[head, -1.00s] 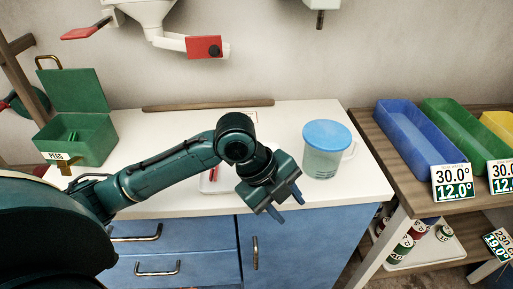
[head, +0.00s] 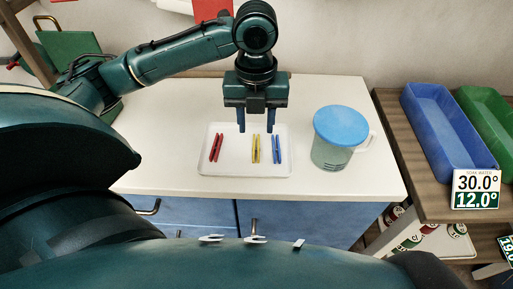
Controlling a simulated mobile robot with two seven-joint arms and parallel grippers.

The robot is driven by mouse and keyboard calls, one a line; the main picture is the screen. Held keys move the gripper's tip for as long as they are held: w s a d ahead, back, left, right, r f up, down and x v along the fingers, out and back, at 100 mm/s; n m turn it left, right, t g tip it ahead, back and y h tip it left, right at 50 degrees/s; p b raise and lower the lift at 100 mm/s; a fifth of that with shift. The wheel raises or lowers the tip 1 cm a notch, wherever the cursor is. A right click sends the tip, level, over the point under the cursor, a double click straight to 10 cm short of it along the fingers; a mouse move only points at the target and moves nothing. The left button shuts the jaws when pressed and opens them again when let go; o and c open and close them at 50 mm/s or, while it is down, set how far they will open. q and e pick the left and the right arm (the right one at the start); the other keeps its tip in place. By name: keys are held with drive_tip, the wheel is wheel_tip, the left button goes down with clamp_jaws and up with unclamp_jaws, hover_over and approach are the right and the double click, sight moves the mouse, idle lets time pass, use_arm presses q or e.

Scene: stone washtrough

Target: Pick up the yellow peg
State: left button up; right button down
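The yellow peg (head: 256,149) lies upright in the picture on a white tray (head: 240,169), between a red peg (head: 216,148) on its left and a blue peg (head: 277,150) close on its right. My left gripper (head: 256,129) points down over the back part of the tray. Its two fingers are apart with nothing between them, and the yellow peg's top end shows just below the gap. The gripper's height above the peg is hard to tell. My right gripper is not in view.
A jug with a blue lid (head: 341,127) stands right of the tray on the white counter (head: 160,140). A green box (head: 70,45) is partly hidden behind my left arm. Blue (head: 448,130) and green (head: 490,120) troughs stand on a wooden shelf at the right.

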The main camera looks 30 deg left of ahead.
sight(256, 146)
use_arm(q)
drive_tip(key=f, duration=0.2)
drive_tip(key=f+b, duration=0.1)
drive_tip(key=f, duration=0.2)
drive_tip(key=shift+s+d+f, duration=0.1)
drive_tip(key=shift+s+f, duration=0.1)
drive_tip(key=shift+f, duration=0.1)
drive_tip(key=shift+c, duration=0.2)
clamp_jaws()
